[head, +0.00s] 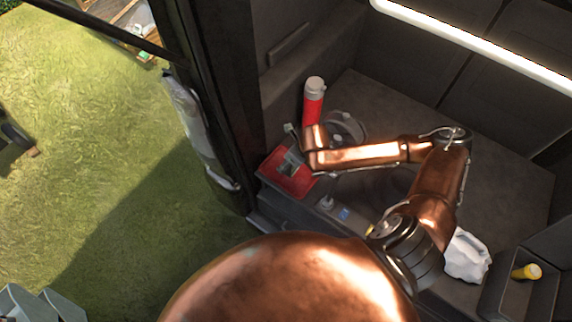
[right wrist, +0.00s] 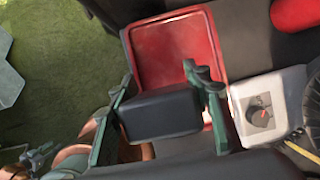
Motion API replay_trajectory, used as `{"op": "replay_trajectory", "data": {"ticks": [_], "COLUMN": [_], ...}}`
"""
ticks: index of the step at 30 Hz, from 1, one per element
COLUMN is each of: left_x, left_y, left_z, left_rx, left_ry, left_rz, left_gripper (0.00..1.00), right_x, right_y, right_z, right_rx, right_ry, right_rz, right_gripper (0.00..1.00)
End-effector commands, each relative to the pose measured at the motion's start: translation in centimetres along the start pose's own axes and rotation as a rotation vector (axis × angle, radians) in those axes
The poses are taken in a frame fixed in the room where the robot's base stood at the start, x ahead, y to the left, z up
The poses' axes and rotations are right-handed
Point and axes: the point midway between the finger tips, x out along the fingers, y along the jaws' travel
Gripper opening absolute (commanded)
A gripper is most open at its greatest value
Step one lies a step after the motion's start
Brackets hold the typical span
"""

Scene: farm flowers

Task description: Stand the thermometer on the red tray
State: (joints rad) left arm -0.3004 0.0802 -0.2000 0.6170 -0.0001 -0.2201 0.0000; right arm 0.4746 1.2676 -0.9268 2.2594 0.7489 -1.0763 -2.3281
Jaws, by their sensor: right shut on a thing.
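The thermometer, a dark block with rounded edges (right wrist: 162,117), sits between the green fingers of my right gripper (right wrist: 160,88) in the right wrist view. Its display side is not visible. The red tray (right wrist: 172,45) lies beyond it, and the held block overlaps the tray's near part in this view. I cannot tell whether they touch. In the head view the red tray (head: 297,186) lies at the left end of the dark counter, with my right gripper (head: 291,157) over it. Copper and green parts of mine, perhaps the left gripper, show at the wrist view's lower left.
A grey box with a dial (right wrist: 262,108) stands beside the tray. A red cylinder with a pale cap (head: 314,97) stands behind it. A white crumpled thing (head: 466,257) and a yellow-capped item (head: 526,271) lie at right. Grass (head: 110,130) lies beyond the counter's left end.

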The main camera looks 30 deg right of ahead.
Motion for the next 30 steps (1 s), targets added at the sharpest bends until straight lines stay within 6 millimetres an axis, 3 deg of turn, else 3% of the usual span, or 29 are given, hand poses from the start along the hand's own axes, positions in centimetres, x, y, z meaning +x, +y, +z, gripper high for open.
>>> {"op": "replay_trajectory", "data": {"ticks": [3,14,19,29,30], "left_x": [0.7,1.2,1.7,1.7,1.7], "left_y": [0.0,0.1,0.1,0.1,0.1], "left_z": [0.2,0.1,0.3,0.3,0.4], "left_rx": [0.000,0.000,0.000,0.000,0.000], "left_ry": [-0.002,-0.001,-0.004,-0.005,-0.005], "left_rz": [0.000,0.001,0.001,0.001,0.001], "left_gripper": [0.37,0.37,0.37,0.37,0.37], "right_x": [2.7,5.5,7.9,8.2,8.3], "right_y": [-1.1,-2.7,-2.5,-2.7,-2.7], "right_z": [0.0,0.4,-0.7,-0.8,-0.9], "right_rx": [0.003,0.002,0.002,-0.001,-0.001], "right_ry": [0.003,0.003,0.006,0.004,0.005], "right_rz": [0.003,0.002,0.005,0.001,0.001], "right_gripper": [0.18,0.18,0.18,0.18,0.46]}}
